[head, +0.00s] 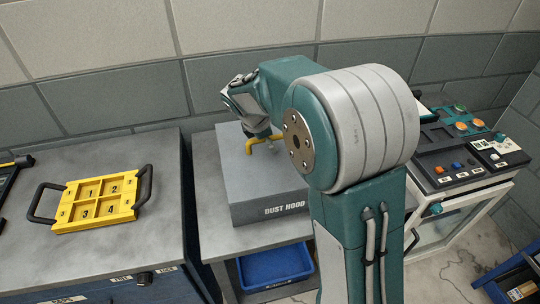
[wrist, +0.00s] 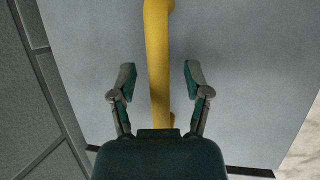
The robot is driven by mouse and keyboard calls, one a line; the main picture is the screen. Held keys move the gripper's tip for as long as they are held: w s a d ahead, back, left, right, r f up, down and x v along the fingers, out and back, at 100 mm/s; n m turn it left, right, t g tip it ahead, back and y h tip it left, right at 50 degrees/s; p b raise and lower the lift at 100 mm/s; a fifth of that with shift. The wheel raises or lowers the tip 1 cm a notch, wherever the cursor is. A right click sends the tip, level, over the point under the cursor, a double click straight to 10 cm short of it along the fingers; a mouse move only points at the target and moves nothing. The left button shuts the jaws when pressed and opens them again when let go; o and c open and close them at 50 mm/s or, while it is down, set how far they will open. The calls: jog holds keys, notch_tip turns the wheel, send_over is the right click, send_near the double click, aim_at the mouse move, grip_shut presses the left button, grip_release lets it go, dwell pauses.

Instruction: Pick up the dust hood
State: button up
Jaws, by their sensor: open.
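The dust hood (head: 262,192) is a grey box with its name on the front, on a grey metal table. A yellow handle (head: 250,147) stands on its top. My gripper (head: 270,140) is over the handle, its fingertips partly hidden by my arm in the head view. In the wrist view my gripper (wrist: 158,78) is open, with one finger on each side of the yellow handle (wrist: 157,60). Gaps show between the handle and both fingers. The hood's grey top (wrist: 240,60) lies beneath. I cannot tell the height of the fingers along the handle.
A yellow numbered tray (head: 97,201) with black handles sits on the left cabinet (head: 150,235). A blue bin (head: 275,267) is under the hood's table (head: 212,222). A control panel (head: 465,150) stands at the right. The wall (head: 110,105) is close behind.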

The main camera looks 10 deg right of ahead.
grip_shut()
